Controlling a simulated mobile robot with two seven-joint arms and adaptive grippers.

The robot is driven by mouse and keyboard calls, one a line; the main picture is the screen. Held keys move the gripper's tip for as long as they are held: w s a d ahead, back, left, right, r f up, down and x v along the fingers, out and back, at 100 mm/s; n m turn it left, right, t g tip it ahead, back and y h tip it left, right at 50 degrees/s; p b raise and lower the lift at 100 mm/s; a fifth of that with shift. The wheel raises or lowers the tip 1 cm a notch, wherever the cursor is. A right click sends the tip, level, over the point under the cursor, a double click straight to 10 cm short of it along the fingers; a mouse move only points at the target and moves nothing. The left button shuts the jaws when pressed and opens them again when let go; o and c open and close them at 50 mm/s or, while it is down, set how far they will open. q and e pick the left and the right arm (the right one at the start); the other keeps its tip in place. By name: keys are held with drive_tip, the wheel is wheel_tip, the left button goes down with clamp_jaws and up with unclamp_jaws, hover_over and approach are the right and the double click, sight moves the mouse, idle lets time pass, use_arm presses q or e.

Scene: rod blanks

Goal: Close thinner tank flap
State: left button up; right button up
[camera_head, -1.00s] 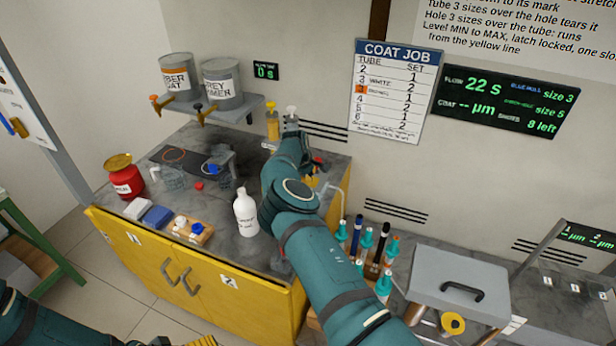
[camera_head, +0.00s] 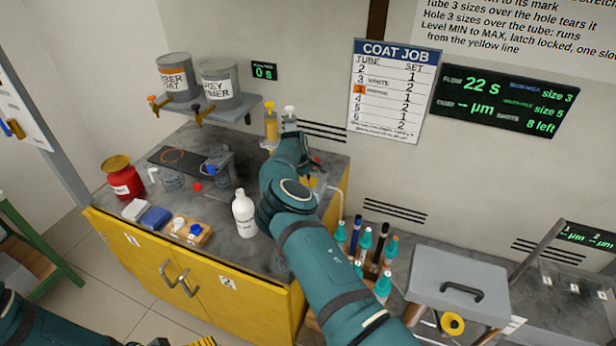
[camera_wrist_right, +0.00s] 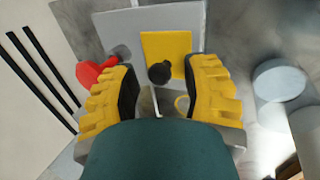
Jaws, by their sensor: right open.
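In the right wrist view, a yellow square plate (camera_wrist_right: 172,45) with a black knob (camera_wrist_right: 160,73) lies over a grey panel (camera_wrist_right: 120,28); it looks like the thinner tank flap. I cannot tell how far open it stands. A red handle (camera_wrist_right: 92,74) is at the panel's left edge. My right gripper (camera_wrist_right: 160,88) is open, its two yellow fingers on either side of the knob, holding nothing. In the head view the tank area (camera_head: 316,182) is mostly hidden behind my right arm. Yellow finger pads of my left gripper (camera_head: 202,342) show at the bottom edge.
A white bottle (camera_head: 245,216) stands left of my right arm on the yellow cabinet's top. A red can (camera_head: 124,180) and a small wooden tray (camera_head: 204,235) are further left. Several teal-capped tools (camera_head: 366,240) stand close to the arm's right.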

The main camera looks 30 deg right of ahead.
drive_tip(key=v, duration=0.7)
drive_tip(key=shift+r, duration=0.3)
drive_tip(key=shift+s, duration=0.15)
